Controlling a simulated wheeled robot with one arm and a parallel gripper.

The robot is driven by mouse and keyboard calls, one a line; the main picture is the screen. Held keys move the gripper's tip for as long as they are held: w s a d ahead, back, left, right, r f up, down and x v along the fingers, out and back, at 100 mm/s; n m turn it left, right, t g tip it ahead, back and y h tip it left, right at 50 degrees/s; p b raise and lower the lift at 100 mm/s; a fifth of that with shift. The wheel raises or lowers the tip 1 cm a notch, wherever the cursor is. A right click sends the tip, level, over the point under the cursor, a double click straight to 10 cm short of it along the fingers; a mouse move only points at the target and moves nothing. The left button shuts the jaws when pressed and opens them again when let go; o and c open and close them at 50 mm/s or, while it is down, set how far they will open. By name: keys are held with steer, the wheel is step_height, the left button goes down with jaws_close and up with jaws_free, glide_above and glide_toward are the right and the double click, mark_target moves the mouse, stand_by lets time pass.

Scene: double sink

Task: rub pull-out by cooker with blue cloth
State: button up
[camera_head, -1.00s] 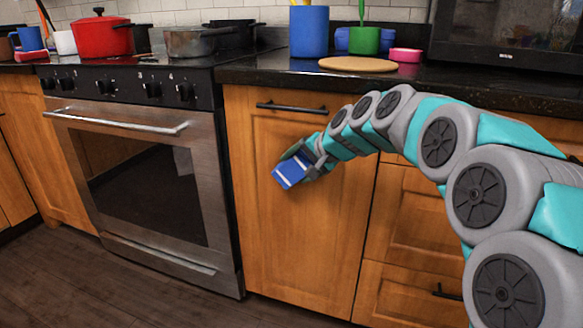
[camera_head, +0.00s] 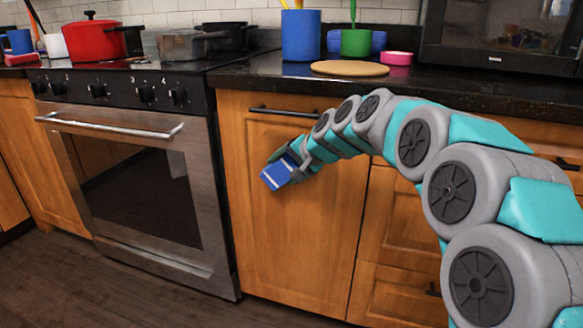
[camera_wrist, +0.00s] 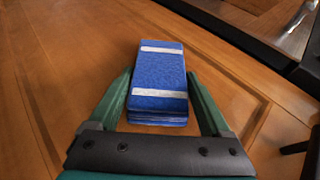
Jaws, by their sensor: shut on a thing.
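The blue cloth (camera_head: 277,174) is a folded blue pad with white stripes. My gripper (camera_head: 287,164) is shut on it in front of the wooden pull-out (camera_head: 292,240) right of the cooker (camera_head: 135,190). In the wrist view the cloth (camera_wrist: 158,82) sits between the two green fingers of my gripper (camera_wrist: 158,95), over the wood front of the pull-out (camera_wrist: 60,70). The cloth is close to the wood; I cannot tell if it touches. The pull-out's black bar handle (camera_head: 283,111) is above my gripper.
The oven handle (camera_head: 110,126) juts out at left. The dark counter (camera_head: 440,88) overhangs the cabinets and holds a round board (camera_head: 349,68), a blue canister (camera_head: 300,35), a green pot (camera_head: 355,42) and a microwave (camera_head: 500,35). Drawers (camera_head: 405,215) stand to the right.

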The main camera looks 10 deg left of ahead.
mark_target(274, 164)
steer(key=shift+a+p, duration=0.7)
steer(key=shift+a, duration=1.1)
steer(key=shift+w+r+p, duration=0.2)
steer(key=shift+r+p, duration=0.45)
steer(key=shift+r, duration=0.5)
steer(key=shift+s+d+f+b, duration=0.1)
steer(key=shift+d+b, duration=0.15)
steer(key=shift+d, duration=0.5)
steer(key=shift+s+d+f+b, duration=0.1)
steer(key=shift+d+b, duration=0.15)
steer(key=shift+d, duration=0.5)
steer(key=shift+s+d+r+b, duration=0.15)
steer(key=shift+d+b, duration=0.2)
steer(key=shift+d, duration=1.7)
steer(key=shift+w+a+p, duration=0.15)
steer(key=shift+a+p, duration=0.5)
steer(key=shift+a, duration=1.15)
steer(key=shift+w+a+p, duration=0.1)
steer(key=shift+a+p, duration=0.55)
steer(key=shift+a, duration=1.1)
steer(key=shift+s, duration=0.15)
steer(key=s, duration=0.5)
steer(key=shift+s+a+b, duration=0.2)
steer(key=shift+s+b, duration=0.1)
steer(key=shift+s, duration=0.1)
